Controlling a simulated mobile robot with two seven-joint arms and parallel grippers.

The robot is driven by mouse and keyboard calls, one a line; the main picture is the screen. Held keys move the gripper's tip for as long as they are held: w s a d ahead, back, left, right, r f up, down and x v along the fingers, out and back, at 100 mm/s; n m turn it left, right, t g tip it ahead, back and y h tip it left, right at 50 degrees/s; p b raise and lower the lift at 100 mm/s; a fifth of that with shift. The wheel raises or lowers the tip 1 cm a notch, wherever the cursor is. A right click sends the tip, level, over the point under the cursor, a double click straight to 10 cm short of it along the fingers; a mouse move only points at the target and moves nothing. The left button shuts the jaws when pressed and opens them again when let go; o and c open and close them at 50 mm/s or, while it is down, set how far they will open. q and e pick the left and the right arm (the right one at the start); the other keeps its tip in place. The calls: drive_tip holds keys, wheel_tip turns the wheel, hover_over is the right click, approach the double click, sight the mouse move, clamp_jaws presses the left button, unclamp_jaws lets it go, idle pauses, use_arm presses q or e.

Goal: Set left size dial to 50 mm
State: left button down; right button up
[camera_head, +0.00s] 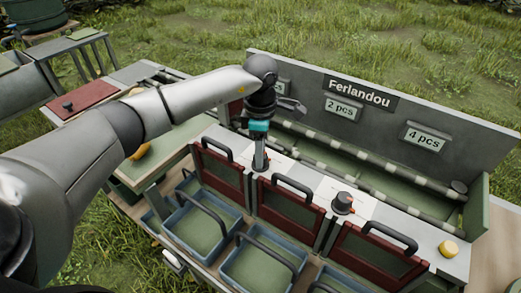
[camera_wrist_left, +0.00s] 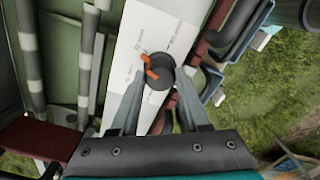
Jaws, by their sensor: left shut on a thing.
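The left size dial (camera_wrist_left: 159,77) is a dark round knob with an orange pointer on a white scale plate (camera_wrist_left: 152,33). In the left wrist view the pointer is toward the upper left; the small printed scale marks are too blurred to read surely. My left gripper (camera_head: 260,165) reaches down onto this dial, and its fingers (camera_wrist_left: 155,92) are shut on the knob's two sides. In the head view the gripper mostly hides the dial. A second dial (camera_head: 343,200) stands farther right on the same counter. My right gripper is not in view.
Red gates with black handles (camera_head: 287,207) line the counter front, with blue crates (camera_head: 262,262) below. A grey board reading Ferlandou (camera_head: 359,95) with "2 pcs" and "4 pcs" signs stands behind. A yellow button (camera_head: 448,248) is at the right.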

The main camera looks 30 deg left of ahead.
use_arm(q)
drive_tip(key=n+p, duration=0.1)
drive_tip(key=n, duration=0.4)
drive_tip(key=shift+r+p, duration=0.1)
drive_tip(key=shift+p, duration=0.2)
drive_tip(key=n+p, duration=0.2)
drive_tip(key=n, duration=0.4)
drive_tip(key=n+p, duration=0.2)
drive_tip(key=n, duration=0.3)
drive_tip(key=n+p, duration=0.3)
drive_tip(key=n, duration=0.2)
drive_tip(key=shift+n, duration=0.4)
drive_tip(key=shift+c, duration=1.9)
unclamp_jaws()
wheel_tip(320, 180, up, 15)
drive_tip(key=shift+p, duration=0.3)
